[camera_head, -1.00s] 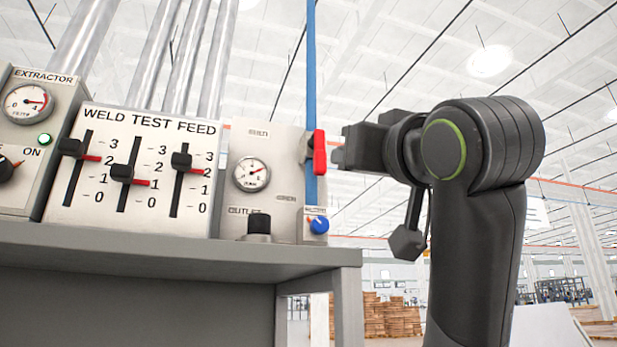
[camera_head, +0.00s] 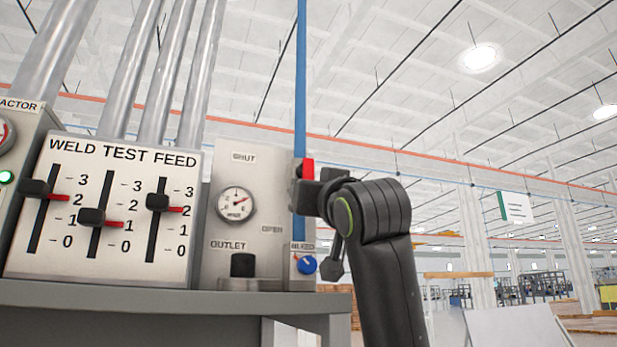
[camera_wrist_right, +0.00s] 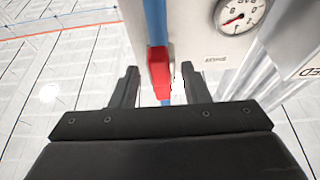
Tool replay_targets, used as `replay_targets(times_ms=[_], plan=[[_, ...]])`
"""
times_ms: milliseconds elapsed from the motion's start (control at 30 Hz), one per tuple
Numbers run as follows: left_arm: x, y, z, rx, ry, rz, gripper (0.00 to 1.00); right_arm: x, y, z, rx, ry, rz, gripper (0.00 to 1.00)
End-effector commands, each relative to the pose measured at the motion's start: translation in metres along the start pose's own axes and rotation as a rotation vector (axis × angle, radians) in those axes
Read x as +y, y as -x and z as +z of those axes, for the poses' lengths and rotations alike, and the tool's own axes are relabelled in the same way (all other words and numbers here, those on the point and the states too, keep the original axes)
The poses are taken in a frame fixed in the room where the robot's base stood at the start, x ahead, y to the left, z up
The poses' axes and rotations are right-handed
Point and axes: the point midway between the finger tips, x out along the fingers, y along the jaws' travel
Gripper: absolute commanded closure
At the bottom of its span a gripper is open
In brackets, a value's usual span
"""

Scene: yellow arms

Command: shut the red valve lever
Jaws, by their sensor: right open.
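The red valve lever (camera_head: 307,168) is on the blue vertical pipe (camera_head: 300,95) at the right edge of the outlet panel. Its upper part shows in the head view; my right gripper (camera_head: 308,194) covers the rest. In the right wrist view the red lever (camera_wrist_right: 159,72) lies along the blue pipe, between the two spread fingers of my right gripper (camera_wrist_right: 160,68). Gaps show on both sides of it, so the gripper is open and not clamped. The panel has a SHUT label (camera_head: 244,157) at the top and an OPEN label (camera_head: 272,229) lower down. My left gripper is out of view.
A blue bleed knob (camera_head: 306,264) sits just below the gripper. The slider panel (camera_head: 110,210) stands to the left, on the grey bench (camera_head: 180,299). Space to the right is open.

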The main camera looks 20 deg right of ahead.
Motion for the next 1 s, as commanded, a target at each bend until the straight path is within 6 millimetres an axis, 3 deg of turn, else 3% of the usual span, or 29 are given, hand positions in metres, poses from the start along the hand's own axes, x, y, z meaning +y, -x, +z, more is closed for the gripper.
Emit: replay_targets(times_ms=[200,567,900,1000], plan=[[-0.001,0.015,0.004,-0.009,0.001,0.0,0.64,0.0,-0.022,-0.001,-0.001,0.0,0.0,0.58],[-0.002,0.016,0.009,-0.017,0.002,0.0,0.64,0.0,-0.025,0.001,0.0,0.0,0.0,0.58],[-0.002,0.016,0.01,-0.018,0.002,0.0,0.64,0.0,-0.025,0.0,0.0,0.0,0.0,1.0],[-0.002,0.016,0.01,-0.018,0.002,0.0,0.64,0.0,-0.025,0.0,0.0,0.0,0.0,1.0]])
